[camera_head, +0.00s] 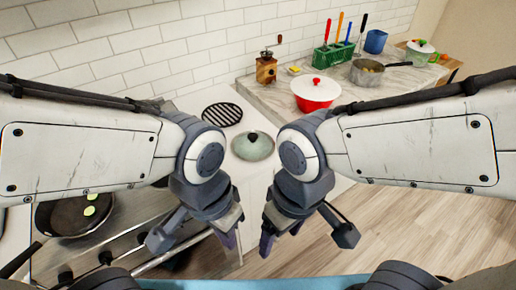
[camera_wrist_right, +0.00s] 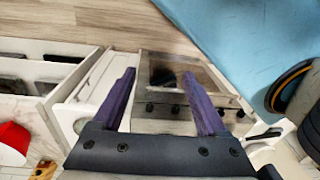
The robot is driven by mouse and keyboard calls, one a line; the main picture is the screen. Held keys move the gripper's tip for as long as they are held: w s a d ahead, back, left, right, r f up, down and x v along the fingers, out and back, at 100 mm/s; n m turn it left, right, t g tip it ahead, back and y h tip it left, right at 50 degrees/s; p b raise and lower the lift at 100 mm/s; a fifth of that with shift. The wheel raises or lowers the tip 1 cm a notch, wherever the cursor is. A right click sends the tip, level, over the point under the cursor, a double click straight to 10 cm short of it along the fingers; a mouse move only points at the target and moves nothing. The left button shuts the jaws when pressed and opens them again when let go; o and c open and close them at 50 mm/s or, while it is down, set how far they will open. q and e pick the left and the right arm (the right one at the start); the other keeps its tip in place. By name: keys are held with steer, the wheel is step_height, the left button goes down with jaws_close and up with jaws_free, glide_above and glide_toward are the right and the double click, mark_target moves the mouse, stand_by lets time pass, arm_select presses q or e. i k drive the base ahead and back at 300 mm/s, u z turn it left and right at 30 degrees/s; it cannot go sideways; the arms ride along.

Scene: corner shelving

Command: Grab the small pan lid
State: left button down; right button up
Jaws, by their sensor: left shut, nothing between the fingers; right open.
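A round grey-green lid (camera_head: 253,150) with a dark knob lies on the white counter, in the middle of the head view, just beyond my two wrists. I take it for the small pan lid. My left gripper (camera_head: 229,239) hangs on the near side of it, shut and empty, pointing down. My right gripper (camera_head: 281,238) also hangs on the near side, a little to the right, with its purple fingers apart and nothing between them. The right wrist view shows these open fingers (camera_wrist_right: 159,75) over the stove front and floor; the lid is not recognisable there.
A frying pan (camera_head: 68,215) with green slices sits on the stove at left. A black round grate (camera_head: 222,114) lies behind the lid. A red pot (camera_head: 316,101), a grinder (camera_head: 266,70) and a saucepan (camera_head: 367,78) stand on the marble counter. Open floor lies at right.

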mark_target(252, 146)
steer(key=z, duration=0.55)
steer(key=k, duration=0.65)
steer(key=z, duration=0.7)
steer(key=i, duration=1.45)
steer(key=u, duration=1.25)
steer(key=i, duration=0.6)
steer(key=u, duration=0.7)
